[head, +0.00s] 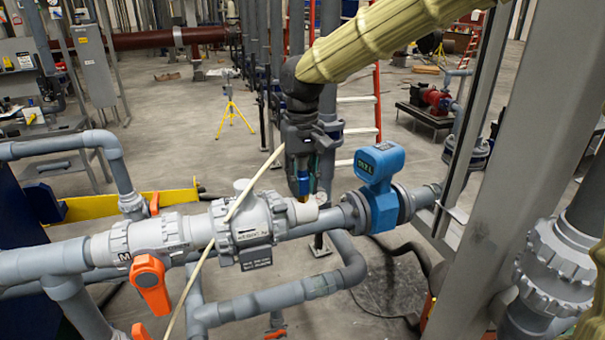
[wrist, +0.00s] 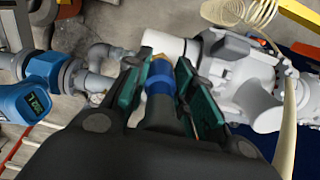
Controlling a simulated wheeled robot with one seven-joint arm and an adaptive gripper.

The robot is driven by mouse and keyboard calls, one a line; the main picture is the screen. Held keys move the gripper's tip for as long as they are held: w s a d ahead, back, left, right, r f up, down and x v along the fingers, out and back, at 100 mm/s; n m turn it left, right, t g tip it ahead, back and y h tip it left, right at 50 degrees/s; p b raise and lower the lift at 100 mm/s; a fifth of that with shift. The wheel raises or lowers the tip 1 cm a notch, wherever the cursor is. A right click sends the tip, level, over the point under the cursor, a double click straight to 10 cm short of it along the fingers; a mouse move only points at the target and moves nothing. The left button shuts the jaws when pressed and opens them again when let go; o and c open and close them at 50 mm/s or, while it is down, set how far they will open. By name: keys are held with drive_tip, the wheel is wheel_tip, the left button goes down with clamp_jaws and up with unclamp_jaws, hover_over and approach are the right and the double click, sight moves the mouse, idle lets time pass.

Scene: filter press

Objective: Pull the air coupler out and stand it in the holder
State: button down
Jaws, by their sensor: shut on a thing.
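The air coupler (head: 303,168) is a blue sleeve held upright between the fingers of my gripper (head: 304,184), above the pale end of the grey pipe run. In the wrist view the coupler (wrist: 160,84) has a blue collar, a dark body and a brass-coloured tip. My gripper (wrist: 159,74) is shut on it, with a green pad on each side. The tip is close to the white pipe end (wrist: 166,47); I cannot tell whether it is still joined to a fitting there. I cannot make out the holder in either view.
A pale hose (head: 212,245) slants across the white valve body (head: 240,228); its coil (wrist: 240,12) shows in the wrist view. A blue flow meter (head: 380,185) stands to the right. Orange handles (head: 152,285) hang at left. A steel column (head: 520,170) rises at right.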

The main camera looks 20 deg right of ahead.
sight(303, 157)
drive_tip(key=shift+r, duration=0.1)
drive_tip(key=shift+r+p, duration=0.4)
drive_tip(key=shift+r, duration=2.45)
